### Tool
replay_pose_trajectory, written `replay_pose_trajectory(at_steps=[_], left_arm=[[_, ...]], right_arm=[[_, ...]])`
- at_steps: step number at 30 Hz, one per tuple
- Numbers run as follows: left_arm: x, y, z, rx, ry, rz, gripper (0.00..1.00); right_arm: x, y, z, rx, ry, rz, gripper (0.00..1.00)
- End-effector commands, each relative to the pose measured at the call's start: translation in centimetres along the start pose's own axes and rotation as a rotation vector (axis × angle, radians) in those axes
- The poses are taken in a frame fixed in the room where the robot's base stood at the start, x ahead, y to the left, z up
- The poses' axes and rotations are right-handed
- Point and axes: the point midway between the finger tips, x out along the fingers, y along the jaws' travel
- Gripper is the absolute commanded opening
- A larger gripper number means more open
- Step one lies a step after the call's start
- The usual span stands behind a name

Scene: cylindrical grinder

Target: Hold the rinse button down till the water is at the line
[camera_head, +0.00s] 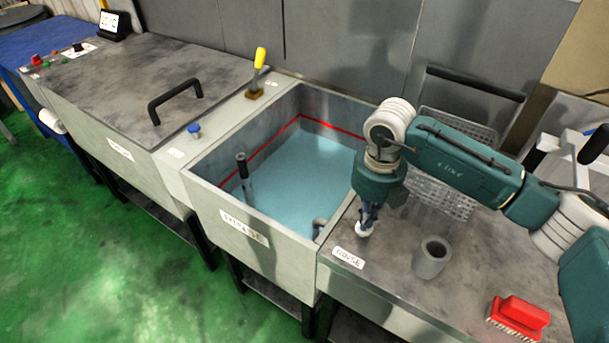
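The rinse tank (207,168) is the open grey basin in the middle, with a label on its front. Pale blue water (300,178) stands in it. A red line (333,130) runs around the inner walls, and the water surface lies a little below it. The white rinse button (363,231) is on the metal top right of the tank, behind a small label. My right gripper (367,212) points down onto the button, its fingers close together and its tips at the button. How far the button is pressed cannot be told. My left gripper is not in view.
A grey cup (432,257) and a red brush (518,317) stand on the right top near my arm. A wire basket (438,190) is behind my gripper. A yellow-handled lever (260,58) and blue knob (194,129) are left of the tank, beside a lidded tank (120,75).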

Motion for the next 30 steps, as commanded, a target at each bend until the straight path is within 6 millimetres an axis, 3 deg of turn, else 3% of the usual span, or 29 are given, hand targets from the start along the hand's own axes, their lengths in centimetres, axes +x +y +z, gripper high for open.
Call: replay_pose_trajectory(at_steps=[8,30], left_arm=[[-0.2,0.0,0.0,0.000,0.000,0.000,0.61],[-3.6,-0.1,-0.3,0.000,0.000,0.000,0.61]], right_arm=[[-0.3,0.0,-0.1,-0.001,0.003,-0.001,0.00],[-7.0,0.0,0.0,0.000,0.001,0.000,0.00]])
